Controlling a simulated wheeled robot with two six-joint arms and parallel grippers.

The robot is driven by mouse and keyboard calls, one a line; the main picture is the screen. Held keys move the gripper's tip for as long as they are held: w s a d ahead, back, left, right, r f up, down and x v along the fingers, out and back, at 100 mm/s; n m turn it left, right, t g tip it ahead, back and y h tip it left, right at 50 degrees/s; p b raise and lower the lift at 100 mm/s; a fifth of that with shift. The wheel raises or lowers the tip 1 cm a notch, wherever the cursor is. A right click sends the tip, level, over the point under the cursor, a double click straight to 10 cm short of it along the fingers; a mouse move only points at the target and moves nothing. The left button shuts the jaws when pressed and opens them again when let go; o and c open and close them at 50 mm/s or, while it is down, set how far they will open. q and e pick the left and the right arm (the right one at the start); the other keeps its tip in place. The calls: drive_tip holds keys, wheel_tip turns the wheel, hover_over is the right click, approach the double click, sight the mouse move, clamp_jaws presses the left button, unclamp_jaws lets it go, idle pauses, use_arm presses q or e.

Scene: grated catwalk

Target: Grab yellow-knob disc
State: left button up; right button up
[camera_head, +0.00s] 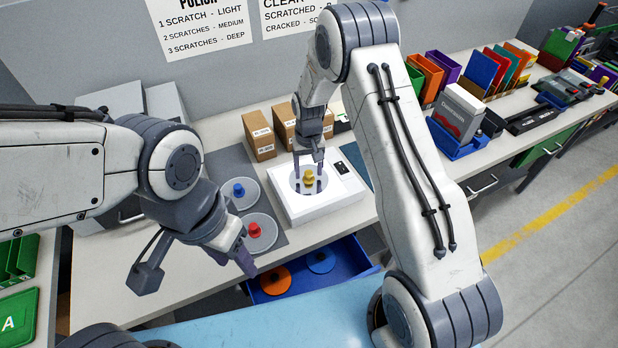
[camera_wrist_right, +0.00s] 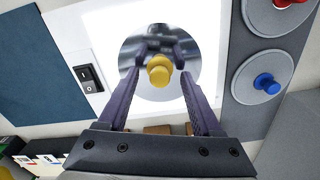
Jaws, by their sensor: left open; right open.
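The yellow-knob disc is a shiny round plate with a yellow knob (camera_head: 308,177) on the white device (camera_head: 338,197). In the right wrist view, the knob (camera_wrist_right: 159,70) stands at the middle of the mirror-like disc (camera_wrist_right: 183,45). My right gripper (camera_head: 309,160) is open above the device, with its fingers on either side of the knob in the picture. In the right wrist view the fingers (camera_wrist_right: 160,85) show gaps to the knob. My left gripper (camera_head: 240,262) is over the table's front edge, away from the yellow-knob disc; its fingertips are partly hidden.
Discs with a blue knob (camera_head: 238,190) and a red knob (camera_head: 255,230) lie on a grey mat left of the device. Cardboard boxes (camera_head: 259,136) stand behind. A blue drawer (camera_head: 345,262) holds orange (camera_head: 276,281) and blue (camera_head: 321,261) discs. A black switch (camera_wrist_right: 88,78) is on the device.

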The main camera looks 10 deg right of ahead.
clamp_jaws()
drive_tip(key=shift+r, duration=0.1)
